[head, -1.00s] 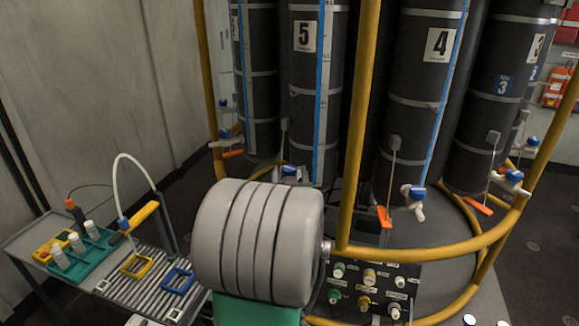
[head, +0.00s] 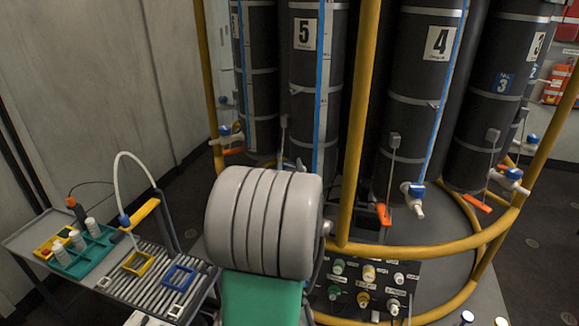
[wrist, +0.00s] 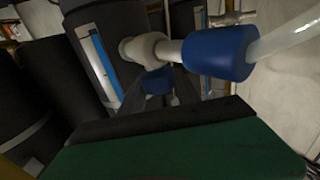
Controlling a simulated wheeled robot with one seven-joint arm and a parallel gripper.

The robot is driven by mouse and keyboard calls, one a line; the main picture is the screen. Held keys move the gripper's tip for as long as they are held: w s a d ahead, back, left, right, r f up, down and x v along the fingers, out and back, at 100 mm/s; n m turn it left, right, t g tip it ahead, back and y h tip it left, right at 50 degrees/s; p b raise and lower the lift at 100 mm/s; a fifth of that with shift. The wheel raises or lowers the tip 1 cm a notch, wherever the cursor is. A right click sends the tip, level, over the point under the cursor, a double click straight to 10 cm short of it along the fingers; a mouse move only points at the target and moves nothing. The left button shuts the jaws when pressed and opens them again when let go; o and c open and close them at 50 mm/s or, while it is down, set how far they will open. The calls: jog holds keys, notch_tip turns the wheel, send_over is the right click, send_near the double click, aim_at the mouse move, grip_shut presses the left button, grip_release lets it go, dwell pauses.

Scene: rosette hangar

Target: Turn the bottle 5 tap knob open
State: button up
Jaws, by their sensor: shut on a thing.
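Bottle 5 (head: 302,110) is a tall dark cylinder with a "5" label and a blue strip, behind my grey arm in the head view. My arm hides its tap and my gripper there. In the wrist view, the white tap body (wrist: 145,48) joins a blue collar (wrist: 220,52) with a pale tube. A blue knob (wrist: 155,80) sits below the tap body. My gripper (wrist: 160,96) reaches up to this knob past its dark edge and is shut on it. The fingertips are mostly hidden, and the knob's angle is hard to tell.
A yellow rail (head: 440,248) rings the bottles, with an upright close to the right of my arm. Bottle 4 (head: 430,100) has its own blue-knobbed tap (head: 414,194). A valve panel (head: 366,285) stands low in front. A cart (head: 30,240) with a hose is at left.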

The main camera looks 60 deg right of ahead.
grip_shut()
jog(key=shift+f+b, duration=0.1)
jog(key=shift+b, duration=0.25)
jog(key=b, duration=0.2)
jog(key=t+b, duration=0.1)
jog(key=b, duration=0.1)
jog(key=shift+s+d+f+n+y, duration=0.1)
jog(key=shift+f+n+y, duration=0.2)
jog(key=shift+f+n, duration=0.1)
jog(key=n+t+y+b, duration=0.1)
jog(key=t+b, duration=0.1)
jog(key=b, duration=0.4)
jog(key=shift+f+n, duration=0.1)
jog(key=shift+n, duration=0.3)
jog(key=n+t+y+b, duration=0.1)
jog(key=b, duration=0.1)
jog(key=n+t+y+b, duration=0.1)
jog(key=b, duration=0.1)
jog(key=shift+r+t+y, duration=0.2)
jog(key=shift+t+y, duration=0.1)
jog(key=shift+y, duration=0.1)
jog(key=shift+r+n+t+y+b, duration=0.25)
jog(key=shift+n+t+y, duration=0.4)
jog(key=shift+y, duration=0.3)
jog(key=shift+r+n+t+y+b, duration=0.15)
jog(key=shift+n+t+y+b, duration=0.1)
jog(key=shift+n+t+y, duration=0.45)
jog(key=shift+y, duration=0.35)
